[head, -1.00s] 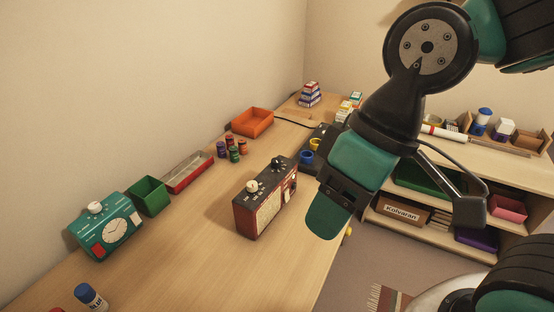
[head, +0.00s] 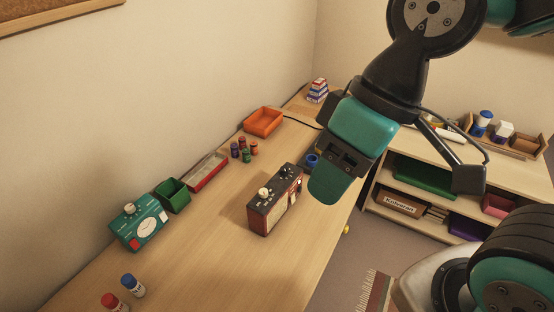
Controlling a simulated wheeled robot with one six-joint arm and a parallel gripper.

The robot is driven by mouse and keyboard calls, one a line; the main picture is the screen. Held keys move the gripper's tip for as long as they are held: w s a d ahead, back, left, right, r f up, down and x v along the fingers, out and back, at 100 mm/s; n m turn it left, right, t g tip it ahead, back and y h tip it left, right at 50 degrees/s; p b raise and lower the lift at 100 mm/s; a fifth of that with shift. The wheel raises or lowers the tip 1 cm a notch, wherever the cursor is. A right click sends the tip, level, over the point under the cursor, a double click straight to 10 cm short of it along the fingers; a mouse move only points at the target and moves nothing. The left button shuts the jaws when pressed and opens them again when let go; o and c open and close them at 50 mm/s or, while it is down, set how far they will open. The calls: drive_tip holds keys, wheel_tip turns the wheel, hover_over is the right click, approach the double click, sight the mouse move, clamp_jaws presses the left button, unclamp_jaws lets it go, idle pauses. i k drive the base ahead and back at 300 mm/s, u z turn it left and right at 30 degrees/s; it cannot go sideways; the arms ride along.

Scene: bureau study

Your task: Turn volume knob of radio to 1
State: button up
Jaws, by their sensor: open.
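The radio (head: 275,201) stands upright on the wooden desk. It has a dark top, a red and dark body and a pale front panel. A cream knob (head: 264,192) and a dark knob (head: 284,170) sit on its top. Any marks at the knobs are too small to read. My gripper (head: 330,188) is above and to the right of the radio in the picture, apart from both knobs. It is open and empty, though only one teal finger shows clearly.
Several small jars (head: 245,152) stand nearby. Bare desk lies in front of the radio. A shelf (head: 430,209) is at right.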

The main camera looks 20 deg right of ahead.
sight(284, 170)
drive_tip(key=u, duration=1.75)
drive_tip(key=k, duration=0.65)
drive_tip(key=z, duration=1.5)
drive_tip(key=i, duration=1)
drive_tip(key=u, duration=0.05)
